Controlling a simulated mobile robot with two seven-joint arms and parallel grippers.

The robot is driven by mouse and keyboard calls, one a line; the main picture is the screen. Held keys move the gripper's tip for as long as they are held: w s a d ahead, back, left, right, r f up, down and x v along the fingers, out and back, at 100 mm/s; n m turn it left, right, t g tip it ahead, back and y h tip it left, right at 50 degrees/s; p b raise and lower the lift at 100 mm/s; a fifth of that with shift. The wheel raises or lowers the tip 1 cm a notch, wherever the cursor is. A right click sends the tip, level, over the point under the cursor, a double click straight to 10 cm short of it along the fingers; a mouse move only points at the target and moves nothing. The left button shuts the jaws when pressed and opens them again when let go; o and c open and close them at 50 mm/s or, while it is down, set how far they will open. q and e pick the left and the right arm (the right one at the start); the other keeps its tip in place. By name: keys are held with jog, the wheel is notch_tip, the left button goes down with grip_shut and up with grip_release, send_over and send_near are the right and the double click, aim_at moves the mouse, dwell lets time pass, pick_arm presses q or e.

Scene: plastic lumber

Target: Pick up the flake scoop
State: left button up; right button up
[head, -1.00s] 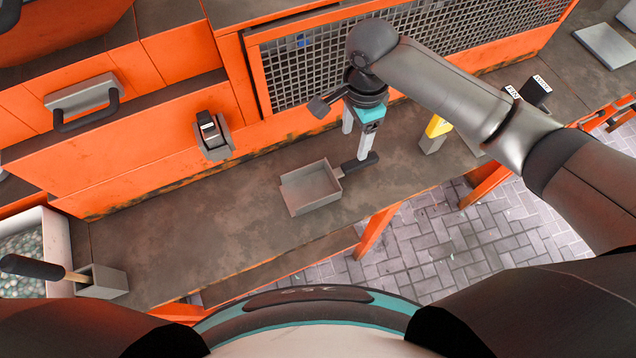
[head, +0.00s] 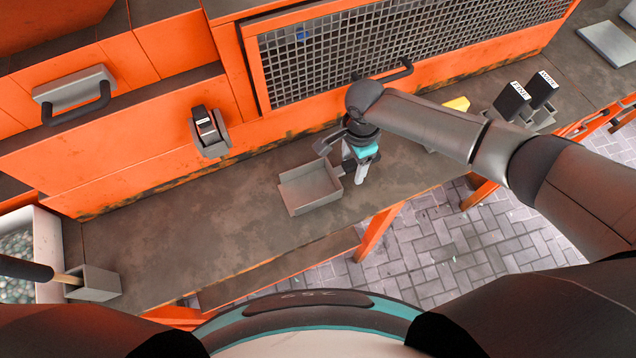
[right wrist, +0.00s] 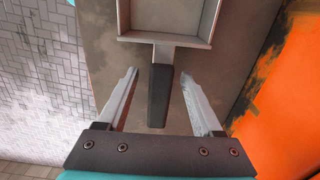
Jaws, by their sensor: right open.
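The flake scoop (head: 310,188) is a grey, square, shallow pan with a dark handle. It lies on the brown bench top, and its handle is mostly hidden behind my right gripper in the head view. My right gripper (head: 353,174) points down over the handle. In the right wrist view, the open gripper (right wrist: 158,95) has one finger on each side of the black handle (right wrist: 159,95), with gaps on both sides. The scoop's pan (right wrist: 165,22) lies beyond the fingertips. My left gripper is not in view.
An orange machine wall with a mesh panel (head: 400,50) stands behind the bench (head: 190,230). A yellow-topped block (head: 457,104) and black holders labelled FINE (head: 512,97) and another stand to the right. A bin of pale flakes (head: 45,250) and another dark-handled tool are at left.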

grip_shut()
dwell(0.5)
